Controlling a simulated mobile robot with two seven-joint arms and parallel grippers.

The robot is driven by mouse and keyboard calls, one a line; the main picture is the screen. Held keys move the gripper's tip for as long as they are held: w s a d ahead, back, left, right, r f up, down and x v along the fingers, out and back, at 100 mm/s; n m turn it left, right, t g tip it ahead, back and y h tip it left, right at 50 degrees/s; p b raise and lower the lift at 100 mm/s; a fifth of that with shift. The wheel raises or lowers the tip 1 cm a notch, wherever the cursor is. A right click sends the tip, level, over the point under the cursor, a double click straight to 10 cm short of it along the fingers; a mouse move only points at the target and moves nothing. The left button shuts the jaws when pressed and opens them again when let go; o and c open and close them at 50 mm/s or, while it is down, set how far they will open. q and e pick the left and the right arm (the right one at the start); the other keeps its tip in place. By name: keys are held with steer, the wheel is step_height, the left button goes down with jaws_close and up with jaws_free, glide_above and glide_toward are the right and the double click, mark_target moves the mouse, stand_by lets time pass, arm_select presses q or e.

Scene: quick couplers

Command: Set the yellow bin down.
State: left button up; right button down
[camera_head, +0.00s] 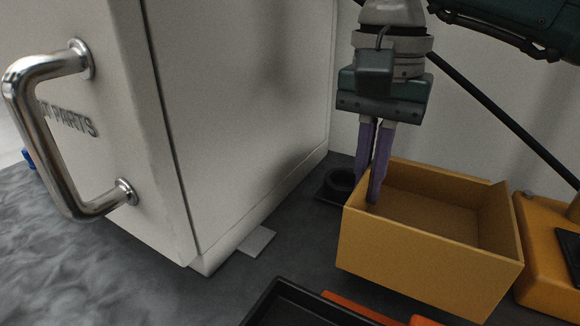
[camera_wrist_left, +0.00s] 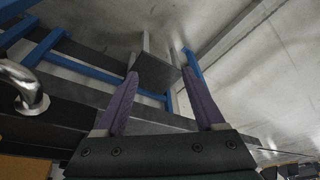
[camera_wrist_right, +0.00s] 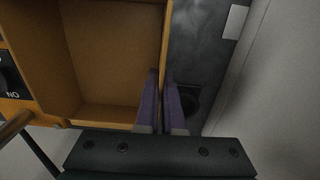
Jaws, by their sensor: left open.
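The yellow bin (camera_head: 420,250) is an open, empty-looking box right of centre in the head view. It also fills the upper left of the right wrist view (camera_wrist_right: 115,45). My right gripper (camera_head: 372,188) points down at the bin's left wall, with a finger on each side of it. In the right wrist view its fingers (camera_wrist_right: 160,85) are nearly together, pinching that wall. The bin looks level; I cannot tell whether its underside touches the dark worktop (camera_head: 225,300). My left gripper (camera_wrist_left: 161,75) shows only in its wrist view, open, with nothing between its fingers.
A white cabinet (camera_head: 235,110) with a metal handle (camera_head: 40,130) stands at left. A black round holder (camera_head: 340,180) is just left of the bin. An orange-yellow unit (camera_head: 545,245) is close at its right. A black tray (camera_head: 275,300) lies in front. A blue frame (camera_wrist_left: 95,65) is near my left gripper.

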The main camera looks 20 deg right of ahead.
mark_target(364, 206)
step_height(364, 206, down, 3)
steer(key=shift+f, duration=0.2)
steer(key=shift+b, duration=0.3)
steer(key=shift+f, duration=0.25)
steer(key=c, duration=1)
jaws_free()
steer(key=shift+r, duration=0.1)
steer(key=shift+c, duration=0.2)
